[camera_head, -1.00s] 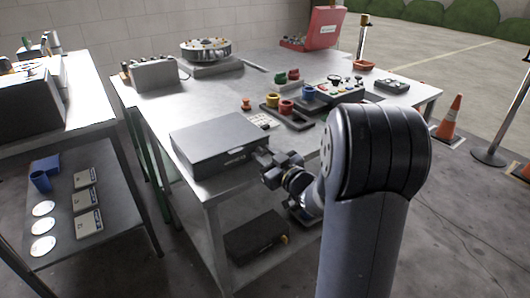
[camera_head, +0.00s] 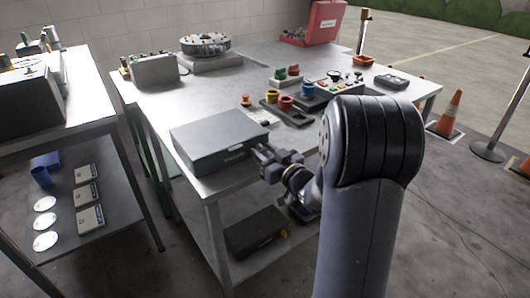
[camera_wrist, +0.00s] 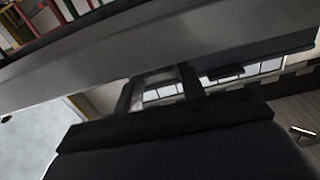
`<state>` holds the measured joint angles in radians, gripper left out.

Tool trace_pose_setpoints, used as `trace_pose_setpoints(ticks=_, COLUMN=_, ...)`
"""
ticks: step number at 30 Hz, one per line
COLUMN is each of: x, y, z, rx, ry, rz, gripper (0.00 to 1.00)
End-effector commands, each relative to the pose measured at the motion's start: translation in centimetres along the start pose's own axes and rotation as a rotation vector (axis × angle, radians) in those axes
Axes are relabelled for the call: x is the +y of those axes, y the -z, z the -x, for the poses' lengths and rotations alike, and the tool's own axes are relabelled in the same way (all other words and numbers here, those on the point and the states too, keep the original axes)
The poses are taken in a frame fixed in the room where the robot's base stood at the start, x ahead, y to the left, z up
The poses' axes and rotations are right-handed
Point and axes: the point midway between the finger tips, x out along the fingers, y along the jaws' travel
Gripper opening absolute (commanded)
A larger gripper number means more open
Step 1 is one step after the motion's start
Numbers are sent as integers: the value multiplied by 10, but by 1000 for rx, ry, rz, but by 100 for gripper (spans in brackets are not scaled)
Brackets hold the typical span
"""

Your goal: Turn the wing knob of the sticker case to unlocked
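The sticker case, seemingly the dark grey flat box (camera_head: 215,135) with small unreadable lettering on its front, sits on the near corner of the metal table. My gripper (camera_head: 257,153) is at the right end of the case's front face, very close to it. Touching cannot be told. The wing knob is not visible, perhaps hidden by my gripper. In the wrist view my gripper's two dark fingers (camera_wrist: 158,88) stand apart, with nothing clearly held between them. A grey slab-like surface (camera_wrist: 180,55) crosses above the fingers.
The metal table (camera_head: 215,88) has free room behind the case. Colored cups (camera_head: 285,102), a control panel (camera_head: 340,82) and a red case (camera_head: 326,22) stand farther back. A dark box (camera_head: 255,232) lies on the lower shelf. A second table (camera_head: 75,105) is at left.

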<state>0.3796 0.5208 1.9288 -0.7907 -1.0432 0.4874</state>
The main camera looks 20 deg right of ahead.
Motion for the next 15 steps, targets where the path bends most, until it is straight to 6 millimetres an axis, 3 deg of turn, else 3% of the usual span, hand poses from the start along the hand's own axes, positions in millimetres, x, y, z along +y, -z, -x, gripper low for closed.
trace_pose_setpoints(ticks=9, x=0, y=0, z=4, rx=-1, ry=-1, rz=1, gripper=40)
trace_pose_setpoints(ticks=15, x=1, y=1, z=34, rx=-1, ry=-5, rz=0, gripper=40)
